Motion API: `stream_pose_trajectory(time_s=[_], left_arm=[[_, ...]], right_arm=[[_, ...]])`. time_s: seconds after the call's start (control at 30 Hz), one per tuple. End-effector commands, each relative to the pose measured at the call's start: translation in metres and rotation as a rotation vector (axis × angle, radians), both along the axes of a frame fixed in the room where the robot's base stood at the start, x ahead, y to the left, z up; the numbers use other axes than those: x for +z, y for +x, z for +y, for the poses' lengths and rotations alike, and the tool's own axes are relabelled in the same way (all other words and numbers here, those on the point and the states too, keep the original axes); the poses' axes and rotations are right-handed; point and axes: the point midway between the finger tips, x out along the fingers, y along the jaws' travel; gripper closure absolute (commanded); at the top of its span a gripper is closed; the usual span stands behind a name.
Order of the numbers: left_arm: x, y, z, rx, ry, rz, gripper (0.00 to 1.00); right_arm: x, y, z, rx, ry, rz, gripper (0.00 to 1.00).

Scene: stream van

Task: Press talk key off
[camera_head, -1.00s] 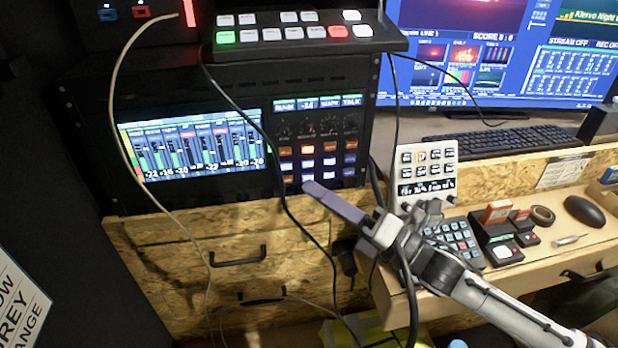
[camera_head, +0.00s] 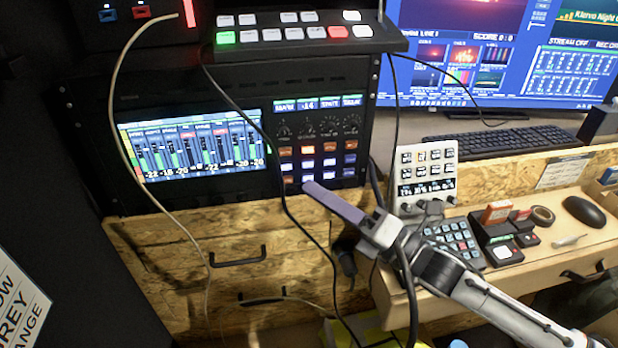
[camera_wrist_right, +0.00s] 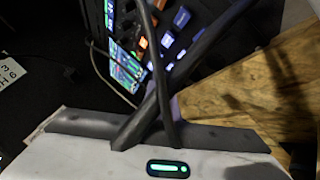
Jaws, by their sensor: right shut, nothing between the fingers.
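The audio mixer's key panel (camera_head: 318,163) sits in the dark rack, with rows of lit orange, white and blue keys below several knobs. The small lettering is too blurred to tell which key is the talk key. My right gripper (camera_head: 308,186) is shut and empty. Its long purple-grey fingers point up and left, with the tips at the bottom row of keys. I cannot tell whether they touch a key. In the right wrist view the lit keys (camera_wrist_right: 167,40) show beyond dark cables, which hide most of the fingers. My left gripper is out of view.
Thin cables (camera_head: 283,195) hang across the rack front close to my fingers. The mixer's meter screen (camera_head: 195,145) is left of the keys. A white keypad (camera_head: 428,172) and a dark button pad (camera_head: 452,235) stand right of my gripper. A wooden drawer front (camera_head: 240,235) lies below.

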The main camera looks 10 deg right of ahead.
Motion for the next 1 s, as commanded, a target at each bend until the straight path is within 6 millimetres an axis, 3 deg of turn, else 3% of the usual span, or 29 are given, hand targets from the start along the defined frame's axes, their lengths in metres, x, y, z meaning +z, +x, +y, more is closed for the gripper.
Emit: stream_pose_trajectory(time_s=[1.0], left_arm=[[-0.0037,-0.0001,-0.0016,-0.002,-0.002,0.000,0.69]], right_arm=[[0.0001,0.0091,0.0000,0.000,0.000,0.000,1.00]])
